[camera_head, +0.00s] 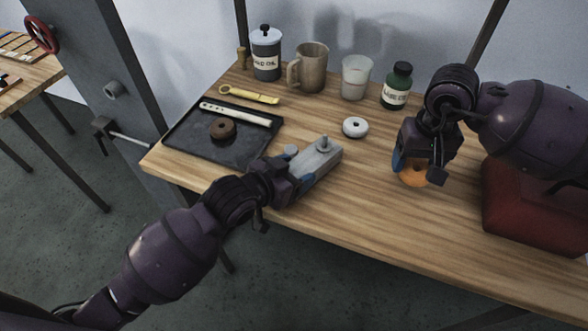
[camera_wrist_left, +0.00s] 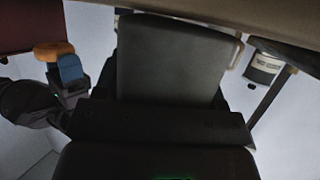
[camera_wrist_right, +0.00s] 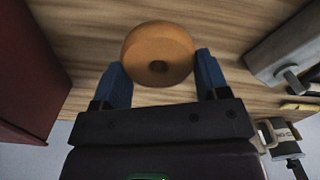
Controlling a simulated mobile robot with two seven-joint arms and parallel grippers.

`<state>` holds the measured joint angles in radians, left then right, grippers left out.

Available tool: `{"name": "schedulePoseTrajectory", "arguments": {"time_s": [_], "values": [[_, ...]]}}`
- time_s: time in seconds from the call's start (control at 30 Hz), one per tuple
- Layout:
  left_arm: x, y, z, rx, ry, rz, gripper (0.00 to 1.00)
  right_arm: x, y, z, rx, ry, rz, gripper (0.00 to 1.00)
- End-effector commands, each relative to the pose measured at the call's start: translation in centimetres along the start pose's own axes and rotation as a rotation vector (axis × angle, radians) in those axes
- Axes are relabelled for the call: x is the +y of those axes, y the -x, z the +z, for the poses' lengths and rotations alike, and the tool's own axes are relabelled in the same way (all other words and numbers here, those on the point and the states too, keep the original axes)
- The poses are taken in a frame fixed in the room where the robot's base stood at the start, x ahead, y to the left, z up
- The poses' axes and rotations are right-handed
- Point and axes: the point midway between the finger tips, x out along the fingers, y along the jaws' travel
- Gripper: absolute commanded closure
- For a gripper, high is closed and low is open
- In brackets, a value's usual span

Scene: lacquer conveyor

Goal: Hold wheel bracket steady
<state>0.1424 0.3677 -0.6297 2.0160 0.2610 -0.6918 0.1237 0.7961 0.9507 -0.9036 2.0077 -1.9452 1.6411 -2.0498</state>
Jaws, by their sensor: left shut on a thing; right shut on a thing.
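The grey wheel bracket (camera_head: 322,156) lies on the wooden table near its front edge, with a short upright peg on top. My left gripper (camera_head: 296,178) is shut on the bracket at its near end. The bracket fills the middle of the left wrist view (camera_wrist_left: 170,60). My right gripper (camera_head: 420,163) is shut on an orange wheel (camera_head: 413,178) with a centre hole, to the right of the bracket and apart from it. In the right wrist view the wheel (camera_wrist_right: 158,50) sits between the blue fingertips, and the bracket (camera_wrist_right: 290,45) shows at the right.
A white ring (camera_head: 355,127) lies behind the bracket. A black tray (camera_head: 180,143) at the left holds a brown ring (camera_head: 222,128) and a pale strip (camera_head: 235,114). A red box (camera_head: 530,210) stands right.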

Motion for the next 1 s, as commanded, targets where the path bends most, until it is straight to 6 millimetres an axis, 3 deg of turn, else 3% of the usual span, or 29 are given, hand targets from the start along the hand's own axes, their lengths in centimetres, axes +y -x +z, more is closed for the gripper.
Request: {"name": "schedulePoseTrajectory", "arguments": {"time_s": [0.53,1.0], "values": [[0.0,0.1,-0.4,0.005,-0.001,0.0,0.85,0.0,1.2,0.0,0.008,0.0,0.0,0.56],[0.0,0.0,-0.2,0.004,0.0,0.0,0.85,0.0,1.2,0.0,0.008,0.0,0.0,0.56]]}}
